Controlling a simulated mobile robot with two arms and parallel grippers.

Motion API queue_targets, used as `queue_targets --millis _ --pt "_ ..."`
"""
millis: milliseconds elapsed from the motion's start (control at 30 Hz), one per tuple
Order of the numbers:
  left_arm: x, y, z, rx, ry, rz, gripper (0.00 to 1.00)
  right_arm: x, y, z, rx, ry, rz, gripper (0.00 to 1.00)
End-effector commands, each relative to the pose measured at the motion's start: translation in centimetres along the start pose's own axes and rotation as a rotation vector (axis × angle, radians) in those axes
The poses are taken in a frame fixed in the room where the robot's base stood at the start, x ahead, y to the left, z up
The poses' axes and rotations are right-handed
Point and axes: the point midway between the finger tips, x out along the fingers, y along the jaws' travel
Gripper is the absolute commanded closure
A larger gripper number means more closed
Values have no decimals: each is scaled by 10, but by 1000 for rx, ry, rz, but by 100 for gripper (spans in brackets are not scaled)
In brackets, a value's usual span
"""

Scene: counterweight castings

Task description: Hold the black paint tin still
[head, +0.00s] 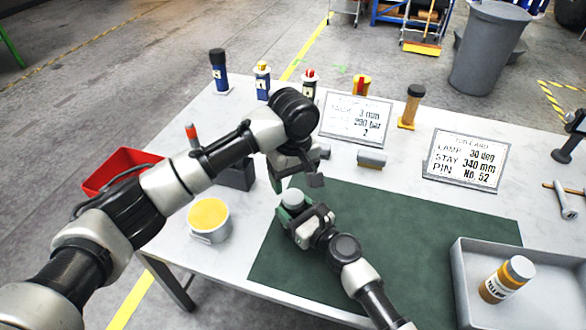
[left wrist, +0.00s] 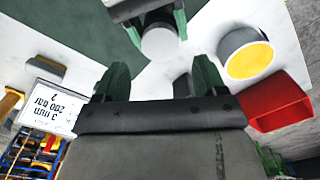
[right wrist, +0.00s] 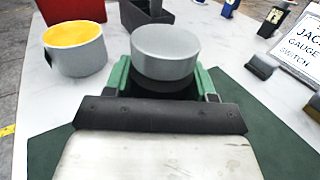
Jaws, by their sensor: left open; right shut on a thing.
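The black paint tin, with a pale grey lid (head: 293,197), stands at the left edge of the green mat. In the right wrist view its broad grey top (right wrist: 165,50) shows above a dark body, mostly hidden by the jaws. My right gripper (head: 303,213) is shut around it; its green fingers flank the tin in the right wrist view. My left gripper (head: 294,180) is open and empty, just above and behind the tin. In the left wrist view the lid (left wrist: 160,43) lies beyond the gap between the left fingers, apart from them.
A grey tin with yellow paint (head: 208,215) stands left of the mat (head: 390,235). A red bin (head: 118,165) is at the table's left edge. A grey tray (head: 470,290) holds a yellow-labelled bottle (head: 505,278). Cards (head: 465,160) and several bottles line the back.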

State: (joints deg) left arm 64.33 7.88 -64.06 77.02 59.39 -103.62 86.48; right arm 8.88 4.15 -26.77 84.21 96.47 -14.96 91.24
Motion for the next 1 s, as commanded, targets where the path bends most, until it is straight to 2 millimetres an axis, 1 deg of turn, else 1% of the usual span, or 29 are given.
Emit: queue_targets --millis 33,100,300,500,733,767,1000 --pt "9 -1 0 -1 -2 -3 29 0 0 -1 0 1 0 100" --pt "21 -1 0 -1 -1 -3 29 0 0 -1 0 1 0 100" --pt "47 0 0 -1 -1 -2 29 0 0 -1 0 1 0 100" --pt "57 0 0 0 0 -1 29 0 0 -1 0 1 0 100" --pt "57 0 0 0 0 -1 29 0 0 -1 0 1 0 100" --pt "57 0 0 0 0 -1 30 0 0 -1 0 1 0 100" --pt "57 0 0 0 0 0 67 0 0 -1 0 1 0 100"
